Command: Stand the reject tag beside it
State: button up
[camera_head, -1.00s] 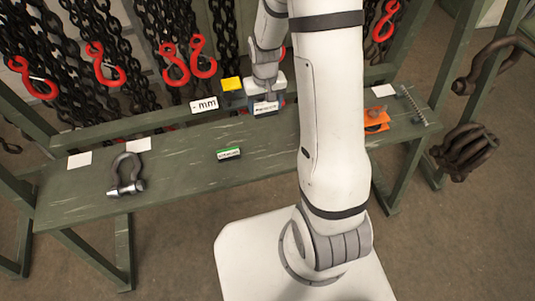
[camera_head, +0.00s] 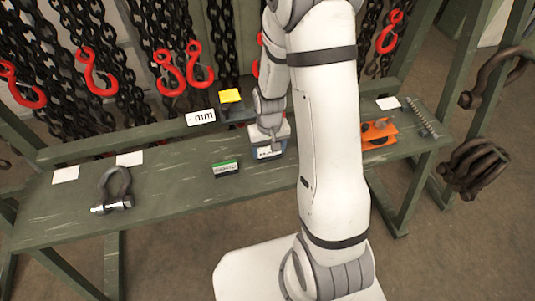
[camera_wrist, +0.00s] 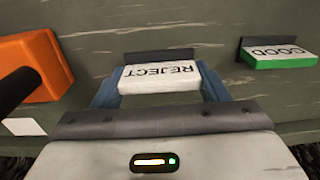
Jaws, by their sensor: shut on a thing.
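The reject tag (camera_wrist: 160,77), a white plate lettered REJECT with a dark strip along one edge, sits between the blue fingers of my gripper (camera_wrist: 160,84). My gripper is shut on it. In the head view the tag (camera_head: 268,154) shows at the tip of my gripper (camera_head: 268,146), over the green bench and right of the green-edged GOOD tag (camera_head: 226,167). I cannot tell whether the reject tag touches the bench. The GOOD tag also shows at right in the wrist view (camera_wrist: 279,57).
On the green bench (camera_head: 170,195) a grey shackle (camera_head: 113,190) stands at left. An orange piece (camera_head: 378,134) and a threaded rod (camera_head: 420,117) are at right. A yellow-topped item (camera_head: 230,96) and an mm sign (camera_head: 201,117) stand behind. Chains with red hooks hang at the back.

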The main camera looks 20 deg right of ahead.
jog(key=shift+f, duration=1.4)
jog(key=shift+f, duration=0.2)
jog(key=o, duration=1)
jog(key=shift+r, duration=0.15)
notch_tip(320, 180, up, 12)
jog(key=shift+f, duration=0.1)
notch_tip(320, 180, up, 10)
jog(key=t, duration=0.1)
send_over(269, 154)
jog(key=s, duration=0.5)
jog(key=shift+t, duration=0.8)
jog(key=s+r, duration=0.3)
jog(key=s, duration=0.2)
jog(key=s+r, duration=0.2)
jog(key=s, duration=0.1)
jog(key=shift+s+r, duration=0.25)
jog(key=shift+r, duration=0.05)
